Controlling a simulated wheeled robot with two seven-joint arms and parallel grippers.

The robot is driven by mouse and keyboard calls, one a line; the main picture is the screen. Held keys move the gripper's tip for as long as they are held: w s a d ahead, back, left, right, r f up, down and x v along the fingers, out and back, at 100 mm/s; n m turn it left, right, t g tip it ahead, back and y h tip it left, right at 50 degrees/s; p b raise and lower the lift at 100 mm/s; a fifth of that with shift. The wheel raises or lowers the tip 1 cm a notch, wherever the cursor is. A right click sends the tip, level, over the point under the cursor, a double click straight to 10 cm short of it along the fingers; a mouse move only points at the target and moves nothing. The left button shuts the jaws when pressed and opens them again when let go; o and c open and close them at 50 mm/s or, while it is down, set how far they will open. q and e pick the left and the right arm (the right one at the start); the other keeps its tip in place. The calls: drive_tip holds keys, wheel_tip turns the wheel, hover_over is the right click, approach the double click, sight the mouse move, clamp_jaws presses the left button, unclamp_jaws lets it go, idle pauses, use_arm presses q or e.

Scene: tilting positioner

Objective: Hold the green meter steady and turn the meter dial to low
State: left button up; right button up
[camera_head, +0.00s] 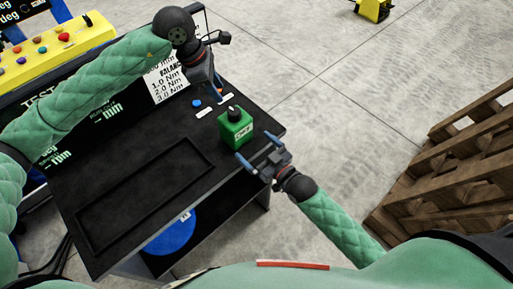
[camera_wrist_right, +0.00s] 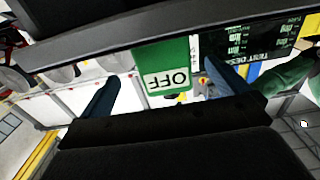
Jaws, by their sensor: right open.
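The green meter (camera_head: 235,132) stands on the black bench near its right edge, with a black dial (camera_head: 234,113) on top. Its front label reads OFF in the right wrist view, where the meter (camera_wrist_right: 167,68) appears upside down. My right gripper (camera_head: 256,149) is open in front of the meter, with its blue fingers pointing at it and spread about its width. In the right wrist view, the meter shows between the fingers of this gripper (camera_wrist_right: 160,76).
The black bench top (camera_head: 140,215) has a recessed rectangle and is largely clear. A blue button (camera_head: 197,103) and small white labels lie behind the meter. A yellow button panel (camera_head: 50,50) stands at the back left. Wooden pallets (camera_head: 450,160) are on the floor at right.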

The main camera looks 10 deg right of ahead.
sight(244, 138)
drive_tip(key=shift+w+a, duration=0.1)
drive_tip(key=shift+a, duration=0.2)
drive_tip(key=shift+x, duration=3.65)
drive_tip(key=shift+c, duration=0.4)
